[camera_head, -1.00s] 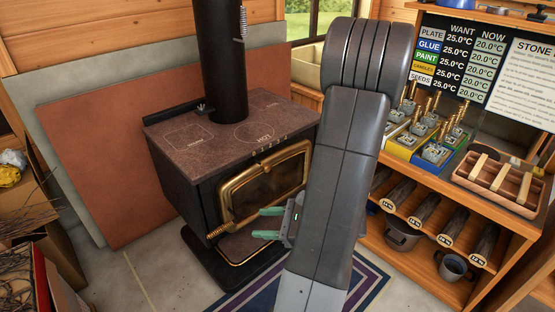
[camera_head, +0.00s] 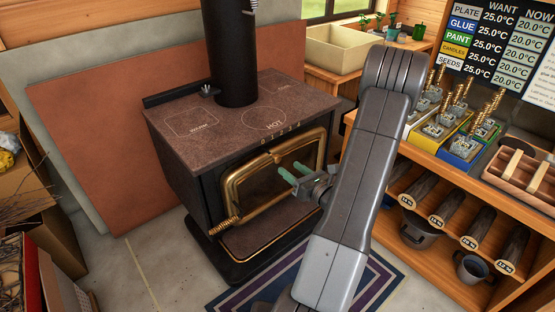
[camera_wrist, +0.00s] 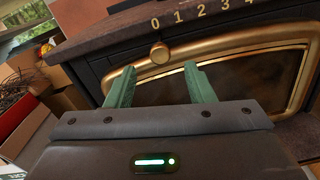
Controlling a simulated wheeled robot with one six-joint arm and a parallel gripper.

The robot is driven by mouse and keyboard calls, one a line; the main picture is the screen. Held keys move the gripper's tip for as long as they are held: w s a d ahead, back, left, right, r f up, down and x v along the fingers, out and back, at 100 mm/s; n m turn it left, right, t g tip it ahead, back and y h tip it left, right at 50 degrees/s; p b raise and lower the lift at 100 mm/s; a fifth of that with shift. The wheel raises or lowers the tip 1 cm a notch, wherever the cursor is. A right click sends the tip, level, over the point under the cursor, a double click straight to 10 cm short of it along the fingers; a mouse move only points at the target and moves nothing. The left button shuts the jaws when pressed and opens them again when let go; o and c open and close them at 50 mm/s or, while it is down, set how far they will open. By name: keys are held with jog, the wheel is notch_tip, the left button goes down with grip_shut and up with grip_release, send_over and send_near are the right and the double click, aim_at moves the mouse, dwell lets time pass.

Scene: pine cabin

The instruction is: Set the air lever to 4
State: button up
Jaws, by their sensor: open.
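The stove (camera_head: 235,165) is black with a brass-framed glass door. A row of numbers 0 to 4 (camera_head: 280,133) runs along its front top edge; it also shows in the wrist view (camera_wrist: 202,13). The air lever's round brass knob (camera_wrist: 160,54) sits below the numbers, nearest the 0, in the wrist view. My gripper (camera_head: 283,174) is open and empty in front of the door. Its green fingers (camera_wrist: 158,84) point at the stove in the wrist view, below the knob and apart from it.
The black flue pipe (camera_head: 231,50) rises from the stove top. A shelf (camera_head: 420,150) with logs and pots stands at right. Boxes (camera_head: 45,230) with twigs stand at left. A striped rug (camera_head: 240,296) lies before the stove.

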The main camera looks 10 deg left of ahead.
aim_at(279, 160)
jog(key=x, duration=0.7)
jog(key=shift+w+a, duration=0.25)
jog(key=shift+a, duration=0.05)
jog(key=shift+c, duration=0.2)
grip_shut()
